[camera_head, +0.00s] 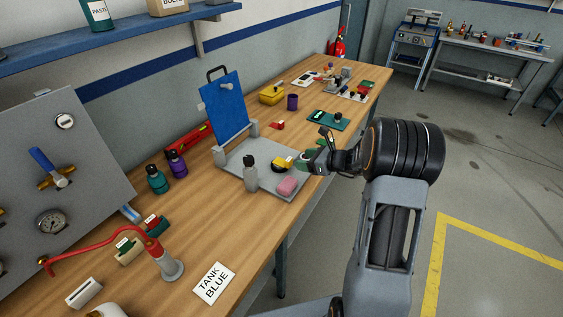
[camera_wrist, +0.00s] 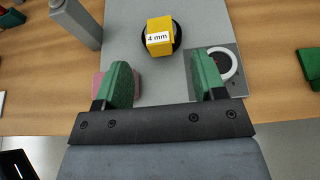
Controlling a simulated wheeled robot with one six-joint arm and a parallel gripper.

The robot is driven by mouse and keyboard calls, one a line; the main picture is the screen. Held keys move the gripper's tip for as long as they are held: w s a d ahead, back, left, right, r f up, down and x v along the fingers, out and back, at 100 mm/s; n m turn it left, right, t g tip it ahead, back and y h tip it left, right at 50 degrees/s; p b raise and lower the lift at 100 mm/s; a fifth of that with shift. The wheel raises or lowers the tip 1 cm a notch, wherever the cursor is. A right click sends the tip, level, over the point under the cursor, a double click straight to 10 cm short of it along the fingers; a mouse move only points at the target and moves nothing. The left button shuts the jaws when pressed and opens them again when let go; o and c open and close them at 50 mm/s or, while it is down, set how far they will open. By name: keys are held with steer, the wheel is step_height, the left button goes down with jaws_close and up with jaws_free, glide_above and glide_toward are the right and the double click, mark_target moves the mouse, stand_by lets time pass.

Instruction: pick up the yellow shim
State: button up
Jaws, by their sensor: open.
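The yellow shim (camera_wrist: 157,46) is a small yellow block labelled "4 mm". It sits on a black round piece (camera_wrist: 177,33) on the grey plate (camera_wrist: 130,22), ahead of my gripper in the wrist view. It also shows in the head view (camera_head: 284,161), just left of my gripper. My gripper (camera_wrist: 163,80) is open, with green fingertips apart and nothing between them. The shim lies beyond the fingertips, roughly in line with the gap, and is not touched. In the head view my gripper (camera_head: 309,160) is over the plate's right side.
A white ring on a dark square (camera_wrist: 222,64) lies by my right fingertip. A blue upright board (camera_head: 222,106) rises behind.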

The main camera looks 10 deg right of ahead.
mark_target(289, 159)
steer(key=shift+p+x, duration=0.85)
steer(key=shift+x, duration=2.8)
steer(key=shift+s+a+f, duration=0.1)
steer(key=shift+s, duration=0.05)
steer(key=shift+c, duration=0.5)
steer(key=c, duration=0.9)
